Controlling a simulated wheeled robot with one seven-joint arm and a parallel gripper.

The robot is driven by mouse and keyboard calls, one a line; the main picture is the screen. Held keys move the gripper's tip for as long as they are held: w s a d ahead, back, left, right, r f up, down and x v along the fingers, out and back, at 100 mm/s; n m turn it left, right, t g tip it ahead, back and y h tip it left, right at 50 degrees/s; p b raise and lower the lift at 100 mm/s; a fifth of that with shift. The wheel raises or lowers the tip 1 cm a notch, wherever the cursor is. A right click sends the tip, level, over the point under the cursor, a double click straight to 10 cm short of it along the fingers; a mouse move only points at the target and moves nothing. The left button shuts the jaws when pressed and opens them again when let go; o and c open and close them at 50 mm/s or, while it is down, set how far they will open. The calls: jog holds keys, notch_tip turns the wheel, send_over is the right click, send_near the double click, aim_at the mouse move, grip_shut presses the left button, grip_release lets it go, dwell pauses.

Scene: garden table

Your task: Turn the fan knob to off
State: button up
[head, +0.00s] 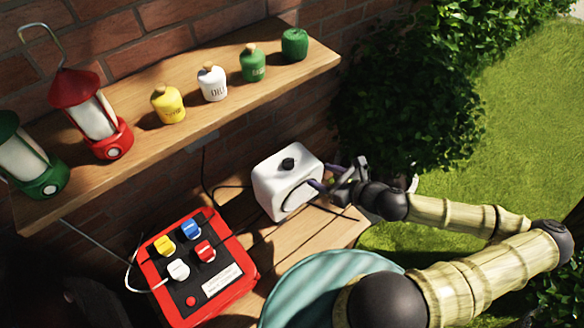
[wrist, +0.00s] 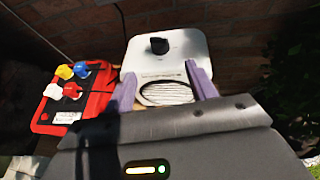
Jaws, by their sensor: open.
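A white box-shaped fan (head: 272,182) with a round grille stands on the wooden table, and it also shows in the wrist view (wrist: 185,45). A black knob (head: 288,164) sits on its top; in the wrist view the knob (wrist: 159,46) is upright near the fan's far edge. Which way the knob points is too small to read. My gripper (head: 326,178) is at the fan's grille side, to the right of it. In the wrist view its two purple fingers (wrist: 164,88) are apart, with the grille showing between them. The knob is beyond the fingertips, untouched.
A red panel (head: 248,272) with yellow, blue, red and white knobs lies left of the fan. A teal round surface (head: 300,285) is in front. A wooden shelf (head: 215,125) above holds lanterns and several small jars. Cables run by the brick wall.

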aim_at(290, 163)
jog(key=p+x, duration=0.2)
jog(key=x, duration=0.9)
jog(key=shift+w+a, duration=0.25)
jog(key=shift+a, duration=0.1)
jog(key=shift+w+a+f, duration=0.3)
jog(key=shift+w+a, duration=0.05)
jog(key=shift+w, duration=0.1)
jog(key=c, duration=1)
